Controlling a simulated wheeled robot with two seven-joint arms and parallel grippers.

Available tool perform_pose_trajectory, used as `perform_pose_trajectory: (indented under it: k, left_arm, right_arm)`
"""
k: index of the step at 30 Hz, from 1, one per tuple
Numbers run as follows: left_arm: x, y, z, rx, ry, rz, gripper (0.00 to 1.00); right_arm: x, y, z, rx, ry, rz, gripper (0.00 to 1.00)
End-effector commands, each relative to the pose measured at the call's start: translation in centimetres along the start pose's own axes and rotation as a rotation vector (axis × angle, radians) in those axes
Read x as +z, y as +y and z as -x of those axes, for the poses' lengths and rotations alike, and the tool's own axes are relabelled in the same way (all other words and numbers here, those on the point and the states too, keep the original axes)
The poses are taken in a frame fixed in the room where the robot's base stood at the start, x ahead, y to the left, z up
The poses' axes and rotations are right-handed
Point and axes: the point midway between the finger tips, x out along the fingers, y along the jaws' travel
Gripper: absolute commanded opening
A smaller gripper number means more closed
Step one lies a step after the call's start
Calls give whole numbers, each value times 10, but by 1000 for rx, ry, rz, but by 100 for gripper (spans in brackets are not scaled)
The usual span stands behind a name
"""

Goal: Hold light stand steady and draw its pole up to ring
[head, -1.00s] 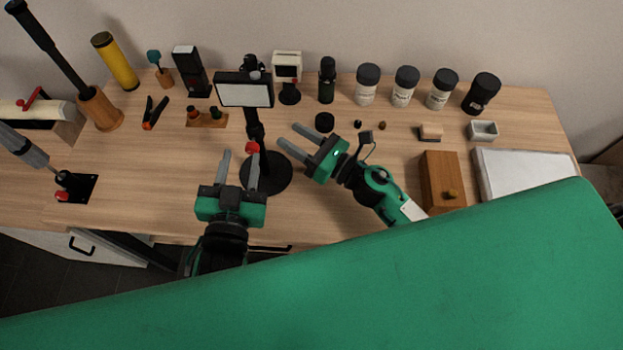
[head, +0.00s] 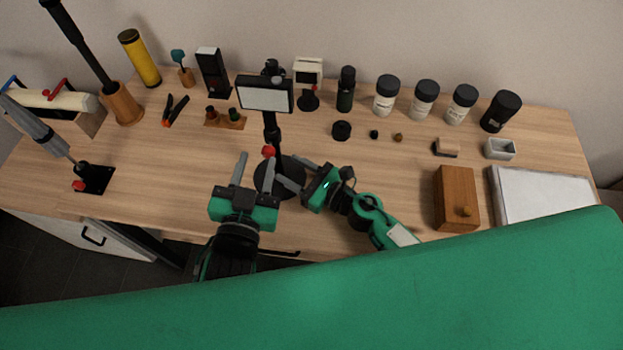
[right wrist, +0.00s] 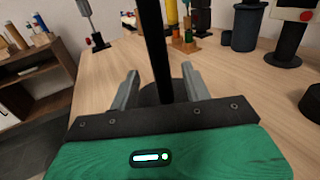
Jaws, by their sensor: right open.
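The light stand has a black round base (head: 266,186), a dark pole (head: 271,127), a red knob (head: 268,151) and a pale lamp panel (head: 265,95) on top. It stands upright on the table. My left gripper (head: 257,161) is open, just in front of the stand, with one finger close to the pole below the red knob. My right gripper (head: 287,169) is low at the stand's right side. In the right wrist view its open fingers (right wrist: 159,74) lie either side of the black pole (right wrist: 157,50), with gaps showing. I cannot make out a ring on the pole.
A wooden box (head: 455,200) and a white-topped case (head: 540,193) are at the right. Several jars (head: 424,100) line the back. A small monitor (head: 308,75) stands behind the lamp. A soldering-type tool on a black plate (head: 97,178) is at the left.

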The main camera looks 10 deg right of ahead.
Motion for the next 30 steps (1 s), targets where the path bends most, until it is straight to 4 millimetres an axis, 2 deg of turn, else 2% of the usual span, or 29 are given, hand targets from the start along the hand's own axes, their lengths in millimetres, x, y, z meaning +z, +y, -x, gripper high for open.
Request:
perform_pose_trajectory:
  k: [3,9,21,22,29,30]
  left_arm:
    - [0,0,0,0,0,0,36]
    - [0,0,0,0,0,0,36]
    - [0,0,0,0,0,0,36]
    - [0,0,0,0,0,0,36]
    - [0,0,0,0,0,0,36]
    - [0,0,0,0,0,0,36]
  right_arm:
    - [1,0,-22,0,-1,0,48]
    - [0,0,-45,0,-1,-2,48]
    - [0,0,-53,-1,1,-1,48]
    - [0,0,-53,0,1,-1,46]
    - [0,0,-52,0,0,-2,1]
    - [0,0,-52,0,0,-2,0]
